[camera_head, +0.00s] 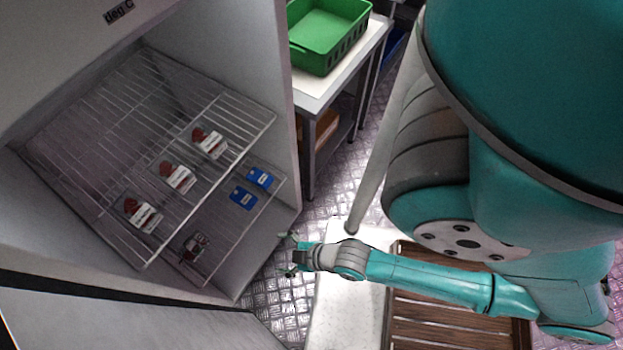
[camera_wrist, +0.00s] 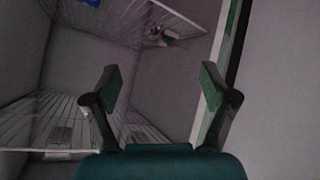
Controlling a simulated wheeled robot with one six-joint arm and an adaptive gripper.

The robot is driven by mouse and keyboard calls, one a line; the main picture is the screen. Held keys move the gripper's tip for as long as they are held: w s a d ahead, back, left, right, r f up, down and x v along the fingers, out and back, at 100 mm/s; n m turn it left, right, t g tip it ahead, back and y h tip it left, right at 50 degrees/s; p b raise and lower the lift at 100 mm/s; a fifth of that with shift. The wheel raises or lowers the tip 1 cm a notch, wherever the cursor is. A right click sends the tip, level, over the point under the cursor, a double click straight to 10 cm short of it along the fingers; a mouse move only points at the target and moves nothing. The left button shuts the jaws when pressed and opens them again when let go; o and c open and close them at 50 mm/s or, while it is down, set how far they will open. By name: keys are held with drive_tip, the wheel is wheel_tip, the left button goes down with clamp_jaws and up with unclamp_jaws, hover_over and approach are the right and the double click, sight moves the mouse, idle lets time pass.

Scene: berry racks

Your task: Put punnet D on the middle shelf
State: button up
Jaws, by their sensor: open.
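Three red-and-white punnets stand in a row on a wire shelf in the open cabinet: one at the back (camera_head: 209,144), one in the centre (camera_head: 177,177) and one at the front (camera_head: 142,214). Another punnet (camera_head: 195,246) is on the wire shelf below (camera_head: 218,243), near its front left. Their letters are too small to read, so I cannot tell which is D. My gripper (camera_head: 289,256) is open and empty, outside the cabinet to the right of the lower shelf. In the wrist view my open fingers (camera_wrist: 160,88) have nothing between them; a punnet (camera_wrist: 160,37) shows beyond them.
Two blue cards or labels, one farther back (camera_head: 260,178) and one nearer (camera_head: 243,197), are on the lower shelf. The open cabinet door (camera_head: 120,322) is at the lower left. A green crate (camera_head: 325,40) stands on a side table (camera_head: 313,88). A wooden slatted surface (camera_head: 450,327) lies below my arm.

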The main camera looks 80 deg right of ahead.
drive_tip(key=s+a+r+m+t, duration=0.1)
drive_tip(key=s+r, duration=0.3)
drive_tip(key=r, duration=0.7)
drive_tip(key=s+r+m+t, duration=0.2)
drive_tip(key=s+r+t, duration=0.1)
drive_tip(key=r, duration=0.7)
drive_tip(key=shift+s+a+r+t+y, duration=0.3)
drive_tip(key=shift+s+a+r+y, duration=0.1)
drive_tip(key=shift+s, duration=0.15)
